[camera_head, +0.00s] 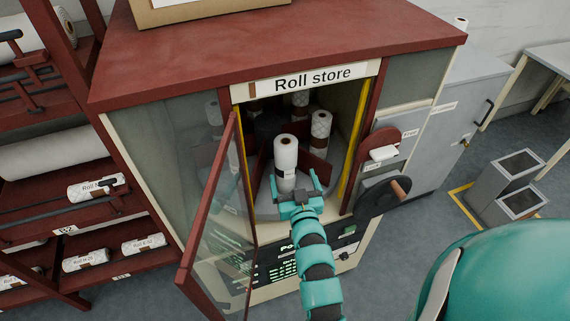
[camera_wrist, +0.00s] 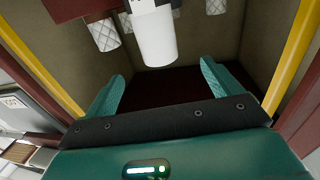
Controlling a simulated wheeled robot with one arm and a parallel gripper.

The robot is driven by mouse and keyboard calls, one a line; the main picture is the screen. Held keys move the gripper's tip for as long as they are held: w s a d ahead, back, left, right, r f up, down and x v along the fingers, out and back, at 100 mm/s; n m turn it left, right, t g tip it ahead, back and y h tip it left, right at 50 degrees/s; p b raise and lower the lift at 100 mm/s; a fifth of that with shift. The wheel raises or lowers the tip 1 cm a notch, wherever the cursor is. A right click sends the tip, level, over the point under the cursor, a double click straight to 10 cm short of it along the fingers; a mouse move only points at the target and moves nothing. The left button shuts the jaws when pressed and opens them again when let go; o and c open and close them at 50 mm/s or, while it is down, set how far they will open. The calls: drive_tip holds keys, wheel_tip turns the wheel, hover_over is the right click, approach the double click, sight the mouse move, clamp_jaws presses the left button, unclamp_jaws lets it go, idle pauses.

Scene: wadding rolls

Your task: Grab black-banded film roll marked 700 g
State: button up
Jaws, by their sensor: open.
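A white roll (camera_head: 286,152) stands upright at the front of the turntable inside the roll store. A dark band seems to cross its lower part, but its colour and any weight mark are too small to read. In the wrist view the white roll (camera_wrist: 156,38) is ahead of the fingers, with a little dark marking at the top edge. My gripper (camera_head: 297,184) is open at the store's opening, close to the front roll. In the wrist view my gripper (camera_wrist: 162,75) has empty space between its fingers. I cannot tell whether a finger touches the roll.
Another roll (camera_head: 320,128) with a brown band stands behind to the right, past a red divider (camera_head: 318,168). The glass door (camera_head: 212,220) is swung open on the left. Yellow-edged posts flank the opening. A dark crank disc (camera_head: 378,198) is at the right.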

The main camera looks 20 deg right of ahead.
sight(287, 156)
drive_tip(key=w+p, duration=0.1)
drive_tip(key=w, duration=0.2)
drive_tip(key=w+p, duration=0.1)
drive_tip(key=w, duration=0.2)
drive_tip(key=w+d+p, duration=0.1)
drive_tip(key=w, duration=0.2)
drive_tip(key=shift+w+d+r+p, duration=0.1)
drive_tip(key=shift+w+p, duration=0.05)
drive_tip(key=shift+p, duration=0.15)
drive_tip(key=shift+w+d+r+p, duration=0.15)
drive_tip(key=shift+w+d+p, duration=0.05)
drive_tip(key=shift+w+p, duration=0.7)
drive_tip(key=shift+w+d+f+p, duration=0.15)
drive_tip(key=shift+w+p, duration=0.3)
drive_tip(key=shift+w, duration=0.4)
drive_tip(key=shift+w+d+f+p, duration=0.15)
drive_tip(key=shift+w+p, duration=0.25)
drive_tip(key=shift+w, duration=0.4)
clamp_jaws()
